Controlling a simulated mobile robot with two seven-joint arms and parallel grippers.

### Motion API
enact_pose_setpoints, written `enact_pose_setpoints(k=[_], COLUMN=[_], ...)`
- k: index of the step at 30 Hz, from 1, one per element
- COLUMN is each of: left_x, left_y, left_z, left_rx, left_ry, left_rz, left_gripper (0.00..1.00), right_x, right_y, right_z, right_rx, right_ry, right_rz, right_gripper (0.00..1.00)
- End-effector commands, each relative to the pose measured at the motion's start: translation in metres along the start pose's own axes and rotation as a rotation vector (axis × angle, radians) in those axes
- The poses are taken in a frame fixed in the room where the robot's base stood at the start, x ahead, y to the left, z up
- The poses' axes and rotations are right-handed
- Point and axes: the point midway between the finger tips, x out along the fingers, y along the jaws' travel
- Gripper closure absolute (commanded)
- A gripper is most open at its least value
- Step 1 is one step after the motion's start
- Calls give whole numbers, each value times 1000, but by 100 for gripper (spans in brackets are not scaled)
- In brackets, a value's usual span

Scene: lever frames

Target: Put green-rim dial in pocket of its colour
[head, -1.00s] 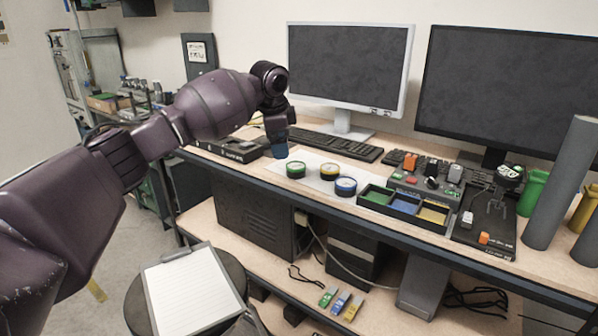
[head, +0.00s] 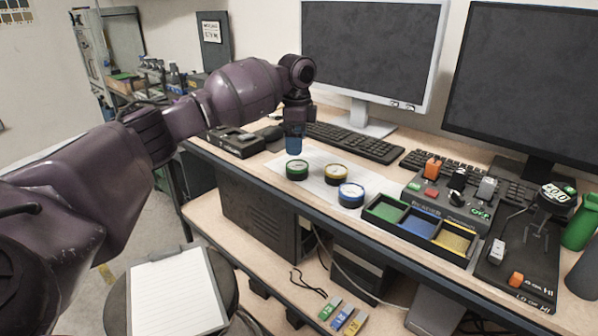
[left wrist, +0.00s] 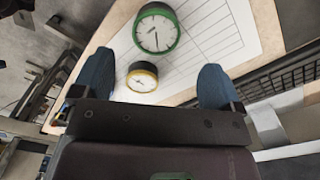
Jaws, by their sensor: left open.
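The green-rim dial (head: 297,170) lies face up on a white sheet on the bench. It also shows near the top of the left wrist view (left wrist: 157,31). My left gripper (head: 294,140) points down above the sheet, just behind the green-rim dial in the head view. Its blue fingers (left wrist: 150,85) are apart with nothing between them held. The yellow-rim dial (head: 335,174) and the blue-rim dial (head: 351,194) lie to the right of the green one. The pocket tray has a green pocket (head: 386,209), a blue pocket and a yellow pocket, all empty. My right gripper is out of view.
A keyboard (head: 354,142) and monitors stand behind the dials. A control box (head: 446,199) with switches sits behind the pocket tray (head: 399,231). A black device (head: 235,141) lies left of the sheet (head: 312,184). A clipboard (head: 178,291) rests on a stool below.

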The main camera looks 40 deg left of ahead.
Motion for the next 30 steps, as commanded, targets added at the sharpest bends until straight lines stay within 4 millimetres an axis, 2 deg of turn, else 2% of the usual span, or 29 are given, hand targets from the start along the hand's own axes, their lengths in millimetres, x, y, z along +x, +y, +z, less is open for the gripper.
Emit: enact_pose_setpoints(k=[1,10,18,26,27,30], left_x=[11,29,66,68,68,68], left_y=[0,2,6,6,6,6], left_z=[0,2,5,5,5,5], left_rx=[0,1,1,1,1,1], left_ry=[-4,-3,-4,0,0,0], left_rz=[5,3,5,0,0,0], left_gripper=[8,8,8,8,10,25], right_x=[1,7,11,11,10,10], right_y=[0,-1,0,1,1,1], right_z=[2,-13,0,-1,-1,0], right_rx=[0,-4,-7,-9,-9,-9], right_ry=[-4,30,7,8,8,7], right_rz=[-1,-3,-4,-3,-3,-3], right_gripper=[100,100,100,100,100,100])
